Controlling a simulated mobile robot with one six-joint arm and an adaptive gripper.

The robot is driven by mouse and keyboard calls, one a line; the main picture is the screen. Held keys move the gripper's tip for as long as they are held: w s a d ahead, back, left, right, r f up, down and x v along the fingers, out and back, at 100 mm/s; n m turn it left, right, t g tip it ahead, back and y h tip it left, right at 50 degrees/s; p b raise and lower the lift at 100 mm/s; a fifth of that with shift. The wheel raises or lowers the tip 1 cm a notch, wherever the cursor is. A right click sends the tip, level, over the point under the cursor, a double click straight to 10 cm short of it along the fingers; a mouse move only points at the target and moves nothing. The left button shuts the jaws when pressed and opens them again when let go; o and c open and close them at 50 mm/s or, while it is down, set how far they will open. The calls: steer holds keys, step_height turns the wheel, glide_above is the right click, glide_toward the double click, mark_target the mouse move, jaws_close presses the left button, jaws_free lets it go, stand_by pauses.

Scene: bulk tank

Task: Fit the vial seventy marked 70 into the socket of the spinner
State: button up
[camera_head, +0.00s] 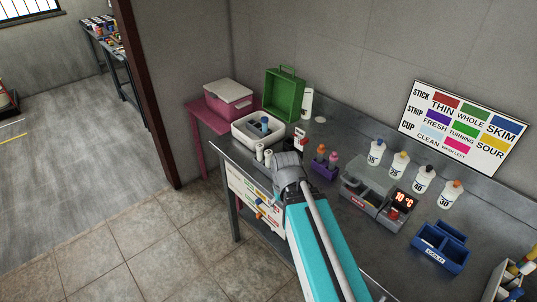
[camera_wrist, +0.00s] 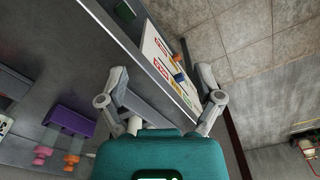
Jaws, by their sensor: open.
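Several white bottles with coloured caps and number labels stand along the back of the bench; the leftmost (camera_head: 376,152) has a blue cap. Their labels are too small to tell which, if any, reads 70. My gripper (camera_head: 264,155) is over the bench's left end, away from the bottles. In the wrist view its fingers (camera_wrist: 161,75) are spread and empty.
A purple rack (camera_head: 324,172) holds orange and pink topped items. A white tub (camera_head: 243,137), green box (camera_head: 284,95) and pink box (camera_head: 228,101) are at the back left. A blue holder (camera_head: 440,250) is front right. A colour chart (camera_head: 465,128) hangs on the wall.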

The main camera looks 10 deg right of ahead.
step_height(320, 180, up, 8)
steer(key=w+n+p, duration=0.1)
steer(key=w+p, duration=0.2)
steer(key=p, duration=0.4)
step_height(320, 180, up, 4)
steer(key=n+p, duration=0.4)
steer(key=n, duration=1)
glide_above(269, 152)
steer(key=shift+w+d+r+n+g, duration=0.15)
steer(key=shift+w+n+g, duration=0.25)
steer(key=shift+n, duration=0.2)
steer(key=f+b, duration=0.8)
steer(key=shift+s+f+b, duration=0.25)
steer(key=shift+f+b, duration=0.05)
steer(key=shift+b, duration=0.05)
